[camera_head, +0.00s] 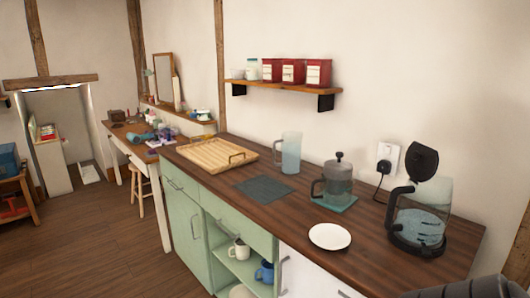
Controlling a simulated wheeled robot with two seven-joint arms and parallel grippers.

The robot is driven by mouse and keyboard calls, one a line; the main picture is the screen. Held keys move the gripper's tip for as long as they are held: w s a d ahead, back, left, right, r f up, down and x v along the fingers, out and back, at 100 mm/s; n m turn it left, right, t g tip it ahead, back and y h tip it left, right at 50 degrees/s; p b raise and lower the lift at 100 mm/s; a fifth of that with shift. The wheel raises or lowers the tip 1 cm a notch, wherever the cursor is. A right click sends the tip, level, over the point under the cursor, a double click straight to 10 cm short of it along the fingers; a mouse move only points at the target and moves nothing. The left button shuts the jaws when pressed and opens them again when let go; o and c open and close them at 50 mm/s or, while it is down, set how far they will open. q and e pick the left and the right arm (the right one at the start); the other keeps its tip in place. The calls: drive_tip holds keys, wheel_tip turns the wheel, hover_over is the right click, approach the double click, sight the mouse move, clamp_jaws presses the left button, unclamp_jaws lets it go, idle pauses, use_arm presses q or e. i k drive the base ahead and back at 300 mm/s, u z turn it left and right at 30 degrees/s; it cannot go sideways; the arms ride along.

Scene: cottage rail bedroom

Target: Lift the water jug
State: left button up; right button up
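A tall, pale translucent jug (291,153) with a handle on its left side stands upright on the dark wooden counter, near the wall. It looks like the water jug. Nothing touches it. Neither of my grippers shows in the head view. A dark grey ribbed part at the bottom right corner may be part of my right arm, but no fingers are visible there.
On the counter (355,241), a wooden tray (210,166) and grey mat (263,190) lie left of the jug. A French press (337,184), white plate (329,236) and glass kettle (422,206) with raised lid stand right. A wall shelf (285,87) holds red tins above.

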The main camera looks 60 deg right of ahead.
sight(292, 141)
drive_tip(key=i, duration=2.3)
drive_tip(key=z, duration=1.4)
